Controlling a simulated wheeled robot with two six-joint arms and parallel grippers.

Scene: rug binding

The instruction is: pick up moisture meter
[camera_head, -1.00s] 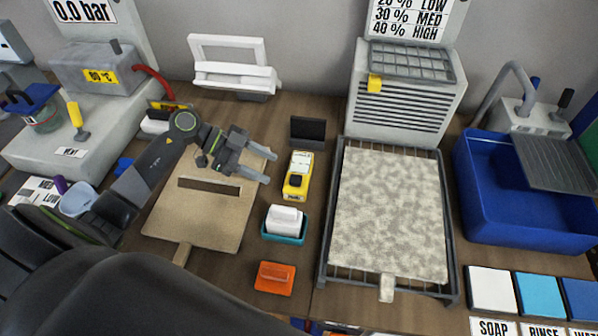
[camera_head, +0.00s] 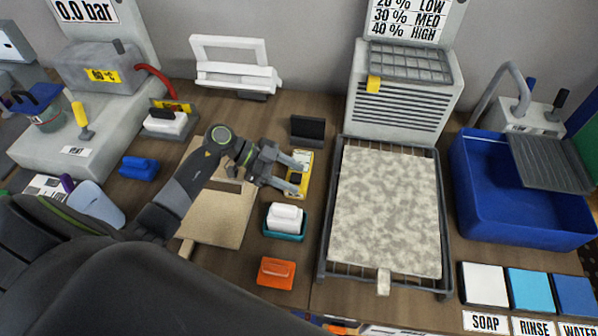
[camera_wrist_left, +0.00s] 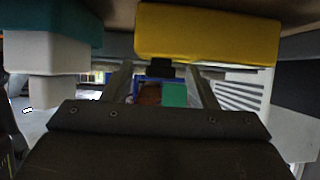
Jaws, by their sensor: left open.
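The moisture meter (camera_head: 295,178) is a yellow block with a white upper part, lying on the wooden table left of the drying rack. My left gripper (camera_head: 301,175) is open, with its two fingers reaching over the meter from the left and partly hiding it. In the left wrist view, the yellow meter (camera_wrist_left: 207,35) is large at the top, close to the tips of the spread fingers of my left gripper (camera_wrist_left: 162,78). Nothing is held between them. I cannot tell whether the fingers are above the meter or beside it. My right gripper is not in view.
A teal tray with a white block (camera_head: 285,217) and an orange block (camera_head: 276,272) lie nearer than the meter. A small black panel (camera_head: 307,130) stands behind it. The rack (camera_head: 324,240) with a mottled rug (camera_head: 388,210) is to the right. A beige board (camera_head: 222,225) lies under my left arm.

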